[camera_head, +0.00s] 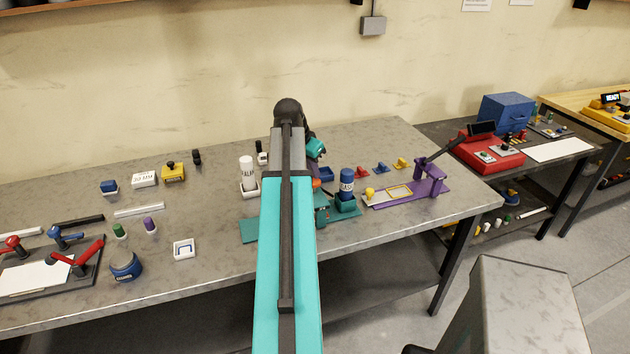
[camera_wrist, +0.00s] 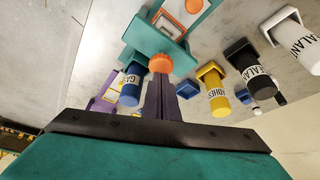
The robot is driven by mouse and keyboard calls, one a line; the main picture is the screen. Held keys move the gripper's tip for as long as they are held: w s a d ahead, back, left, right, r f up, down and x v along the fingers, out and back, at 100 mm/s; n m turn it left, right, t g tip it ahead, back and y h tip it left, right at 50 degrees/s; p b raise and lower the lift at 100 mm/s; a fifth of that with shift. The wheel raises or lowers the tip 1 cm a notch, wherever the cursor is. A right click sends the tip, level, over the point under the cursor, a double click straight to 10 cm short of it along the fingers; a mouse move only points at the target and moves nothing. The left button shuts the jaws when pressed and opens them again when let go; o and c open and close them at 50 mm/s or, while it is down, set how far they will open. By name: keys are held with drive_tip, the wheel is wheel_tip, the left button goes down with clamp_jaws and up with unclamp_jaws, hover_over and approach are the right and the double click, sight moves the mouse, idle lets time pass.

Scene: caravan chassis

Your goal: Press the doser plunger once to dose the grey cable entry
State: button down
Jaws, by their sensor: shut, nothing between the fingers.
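The teal doser (camera_wrist: 155,35) stands in the upper middle of the wrist view, with an orange round plunger knob (camera_wrist: 162,63) on it. In the head view my arm hides most of the doser; part of its teal body (camera_head: 322,213) shows to the right of the arm. My gripper (camera_wrist: 161,78) is shut and empty, its fingertips right at the orange knob in the picture; I cannot tell whether they touch. A pale panel with an orange patch (camera_wrist: 194,6) shows on the doser side. I cannot make out the grey cable entry.
Close by stand a blue bottle (camera_wrist: 130,85), a yellow bottle (camera_wrist: 215,95), a black bottle (camera_wrist: 255,75) and a white bottle (camera_wrist: 298,40). A purple clamp fixture (camera_head: 432,185) stands to the right. The grey table (camera_head: 215,265) is clear along its front middle edge.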

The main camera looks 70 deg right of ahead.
sight(314, 181)
drive_tip(key=shift+f+b, duration=0.6)
drive_tip(key=shift+f, duration=0.7)
idle(0.6)
drive_tip(key=shift+r, duration=0.2)
wheel_tip(314, 181, up, 9)
drive_tip(key=p, duration=0.5)
idle(1.3)
drive_tip(key=shift+s+f, duration=0.1)
drive_tip(key=shift+f, duration=0.05)
idle(0.5)
